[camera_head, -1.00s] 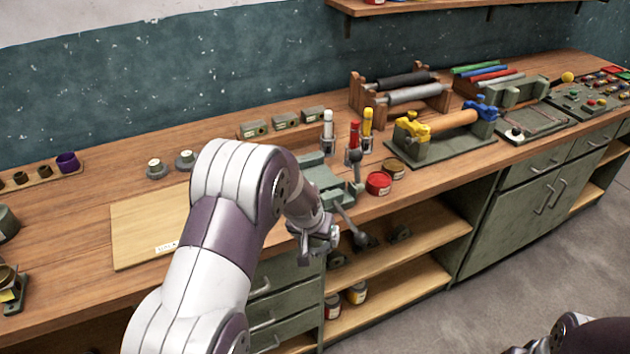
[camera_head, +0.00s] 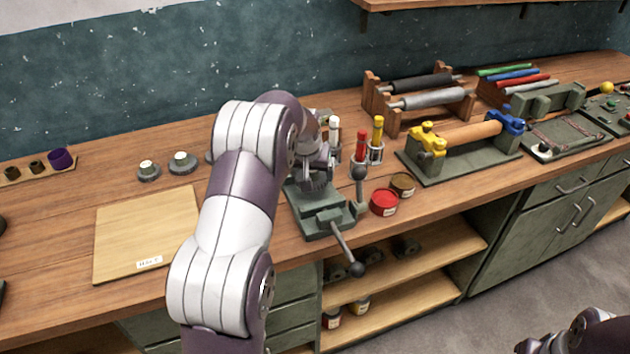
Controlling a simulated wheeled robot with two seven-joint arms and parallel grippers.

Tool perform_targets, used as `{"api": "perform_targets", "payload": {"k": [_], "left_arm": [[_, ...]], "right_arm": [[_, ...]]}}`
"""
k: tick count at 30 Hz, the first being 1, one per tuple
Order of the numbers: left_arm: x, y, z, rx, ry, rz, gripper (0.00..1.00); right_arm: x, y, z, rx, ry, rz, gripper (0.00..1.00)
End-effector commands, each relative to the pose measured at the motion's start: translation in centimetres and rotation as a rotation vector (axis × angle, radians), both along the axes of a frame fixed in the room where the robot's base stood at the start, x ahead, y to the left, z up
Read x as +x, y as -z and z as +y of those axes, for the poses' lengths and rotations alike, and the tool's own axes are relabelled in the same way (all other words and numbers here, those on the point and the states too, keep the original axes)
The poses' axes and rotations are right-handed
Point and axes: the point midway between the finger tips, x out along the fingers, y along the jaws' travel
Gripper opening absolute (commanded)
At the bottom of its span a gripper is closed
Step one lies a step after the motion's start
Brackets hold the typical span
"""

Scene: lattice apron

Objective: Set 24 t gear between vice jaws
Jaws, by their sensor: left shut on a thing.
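The green bench vice (camera_head: 322,211) stands near the bench's front edge, with its handle hanging over the edge. My left gripper (camera_head: 316,172) is above the back part of the vice, pointing down. It is shut on a small dark toothed piece (camera_head: 313,184), which looks like the 24 t gear. The piece is just above or at the vice jaws; my arm and gripper hide much of it, and I cannot tell whether it touches them. My right gripper is not in view; only part of my right arm shows at the lower right corner.
Two round grey pieces with pale tops (camera_head: 182,162) stand behind a wooden board (camera_head: 145,235) on the left. Red and yellow bottles (camera_head: 377,135) and red and brown tins (camera_head: 384,202) stand close right of the vice. A roller fixture (camera_head: 470,140) is farther right.

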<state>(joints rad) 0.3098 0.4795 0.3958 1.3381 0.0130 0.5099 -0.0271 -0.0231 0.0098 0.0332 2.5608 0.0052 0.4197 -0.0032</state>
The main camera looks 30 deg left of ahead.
Motion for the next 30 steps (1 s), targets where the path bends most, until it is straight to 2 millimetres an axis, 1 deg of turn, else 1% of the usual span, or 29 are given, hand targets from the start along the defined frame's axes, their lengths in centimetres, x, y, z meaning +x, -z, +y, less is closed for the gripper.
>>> {"api": "perform_targets", "payload": {"k": [2,6,8,19,20,21,27,30], "left_arm": [[0.1,0.9,0.0,0.000,0.000,-0.001,0.35],[0.1,3.4,0.0,0.000,0.001,0.000,0.35],[0.1,4.1,0.0,0.001,0.001,-0.003,0.35],[0.1,4.7,0.0,0.002,0.001,-0.005,0.35],[0.1,4.9,0.0,0.001,0.001,-0.002,0.89],[0.1,4.8,0.0,0.001,0.001,-0.002,1.00],[0.1,4.7,0.0,0.001,0.001,-0.002,1.00],[0.0,4.2,0.0,0.001,0.001,-0.003,1.00]], "right_arm": [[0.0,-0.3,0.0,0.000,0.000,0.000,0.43],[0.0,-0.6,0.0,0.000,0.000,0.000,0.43],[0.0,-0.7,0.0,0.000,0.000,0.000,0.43],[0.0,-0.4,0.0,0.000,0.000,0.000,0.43],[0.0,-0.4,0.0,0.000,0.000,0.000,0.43],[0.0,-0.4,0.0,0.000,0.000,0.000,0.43],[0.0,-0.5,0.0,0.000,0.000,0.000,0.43],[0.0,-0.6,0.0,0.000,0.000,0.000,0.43]]}}
